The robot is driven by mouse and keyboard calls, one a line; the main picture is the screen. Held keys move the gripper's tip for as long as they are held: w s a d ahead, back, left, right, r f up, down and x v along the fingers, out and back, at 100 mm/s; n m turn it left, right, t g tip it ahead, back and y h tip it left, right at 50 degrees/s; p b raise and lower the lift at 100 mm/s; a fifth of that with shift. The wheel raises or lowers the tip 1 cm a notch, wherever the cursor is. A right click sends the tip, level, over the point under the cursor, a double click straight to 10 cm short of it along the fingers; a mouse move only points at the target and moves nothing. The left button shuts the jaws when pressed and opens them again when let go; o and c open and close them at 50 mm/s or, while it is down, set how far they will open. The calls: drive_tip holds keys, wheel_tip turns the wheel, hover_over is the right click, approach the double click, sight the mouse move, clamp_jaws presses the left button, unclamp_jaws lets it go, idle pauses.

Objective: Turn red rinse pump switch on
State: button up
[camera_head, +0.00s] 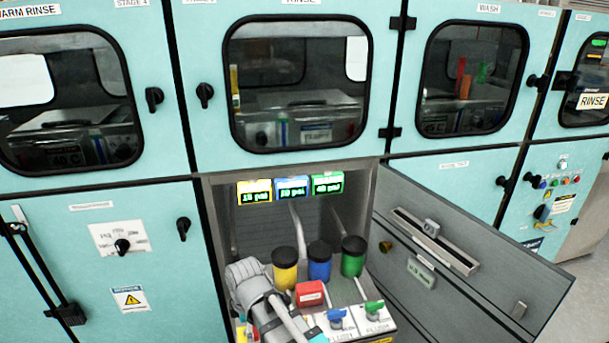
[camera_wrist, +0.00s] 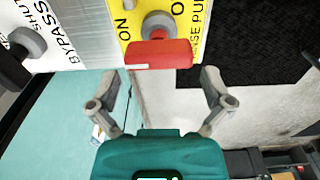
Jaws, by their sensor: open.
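The red switch (camera_wrist: 158,54) shows in the wrist view as a red handle on a round grey knob. It sits on a yellow plate (camera_wrist: 133,40) with partly visible lettering reading "ON" and part of "RINSE PUMP". My gripper (camera_wrist: 160,82) is open, with one finger at each side, just below the red handle in the picture. The fingers appear apart from the handle, and nothing is between them. In the head view my grey arm reaches into the open lower cabinet, and I cannot make out the red switch there.
A bypass knob (camera_wrist: 28,43) is left of the red handle. In the cabinet stand yellow (camera_head: 285,267), blue (camera_head: 319,262) and green (camera_head: 353,257) containers, a red block (camera_head: 309,293), and blue (camera_head: 336,317) and green (camera_head: 373,307) handles. The open door (camera_head: 470,285) stands at the right.

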drive_tip(key=shift+w+d+r+m+p, duration=0.15)
drive_tip(key=shift+d+r+m+p, duration=0.1)
drive_tip(key=shift+d, duration=0.15)
drive_tip(key=shift+w+d+r+m+p, duration=0.15)
drive_tip(key=shift+d+m, duration=0.1)
drive_tip(key=shift+d, duration=0.15)
drive_tip(key=d+r+m+p, duration=0.4)
drive_tip(key=d+m, duration=0.2)
drive_tip(key=d, duration=0.4)
drive_tip(key=w+d+r+m+p, duration=0.1)
drive_tip(key=d+r+m+p, duration=0.4)
drive_tip(key=d, duration=0.5)
drive_tip(key=w+d+r+m+p, duration=0.1)
drive_tip(key=d+r+m+p, duration=0.3)
drive_tip(key=d+m, duration=0.4)
drive_tip(key=shift+d+r+m+p, duration=0.3)
drive_tip(key=shift+d+r, duration=0.05)
drive_tip(key=shift+d, duration=0.55)
